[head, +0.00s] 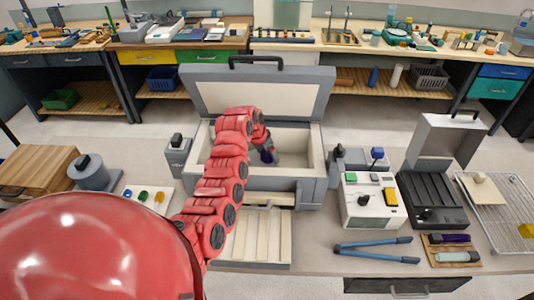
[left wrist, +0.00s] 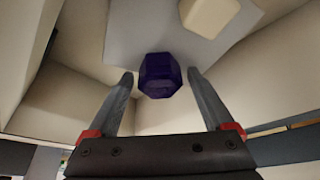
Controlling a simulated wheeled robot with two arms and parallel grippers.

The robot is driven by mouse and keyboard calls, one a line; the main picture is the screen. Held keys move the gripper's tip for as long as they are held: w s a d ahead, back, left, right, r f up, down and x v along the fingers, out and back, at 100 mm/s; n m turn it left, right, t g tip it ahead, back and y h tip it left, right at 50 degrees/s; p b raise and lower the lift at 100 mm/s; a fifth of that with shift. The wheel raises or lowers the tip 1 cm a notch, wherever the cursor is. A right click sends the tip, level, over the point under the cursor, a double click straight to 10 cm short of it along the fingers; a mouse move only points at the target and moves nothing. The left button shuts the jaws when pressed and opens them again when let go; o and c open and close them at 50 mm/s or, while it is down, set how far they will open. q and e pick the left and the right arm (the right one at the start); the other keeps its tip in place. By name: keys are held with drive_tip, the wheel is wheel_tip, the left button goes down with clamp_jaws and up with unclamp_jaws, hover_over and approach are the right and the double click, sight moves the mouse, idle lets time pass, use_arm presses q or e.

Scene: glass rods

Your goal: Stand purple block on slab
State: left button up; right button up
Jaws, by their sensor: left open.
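The purple block (left wrist: 160,75) is a dark, faceted piece in the left wrist view, inside the open grey box. It sits at the edge of a pale grey slab (left wrist: 125,35) on the box's cream floor; I cannot tell if it stands or lies. My left gripper (left wrist: 160,82) is open, with one finger on each side of the block and a visible gap at both sides. In the head view my red left arm reaches down into the box, and the left gripper (head: 268,155) is small and partly hides what is below it. My right gripper is not in view.
A cream block (left wrist: 210,14) lies on the slab close to the purple one. The grey box (head: 205,184) has cream walls around the gripper and a raised lid (head: 262,95) behind. A white control unit (head: 368,205) and blue-handled tool (head: 374,244) are to the right.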

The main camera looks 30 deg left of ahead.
sight(263, 155)
use_arm(q)
drive_tip(key=shift+r, duration=0.15)
drive_tip(key=shift+s+r, duration=0.15)
drive_tip(key=shift+r, duration=0.25)
drive_tip(key=b+v, duration=0.2)
drive_tip(key=v, duration=0.2)
drive_tip(key=shift+a+r, duration=0.1)
drive_tip(key=shift+r, duration=0.1)
drive_tip(key=p+v, duration=0.1)
drive_tip(key=v, duration=0.5)
drive_tip(key=shift+s+r, duration=0.2)
drive_tip(key=shift+r, duration=0.1)
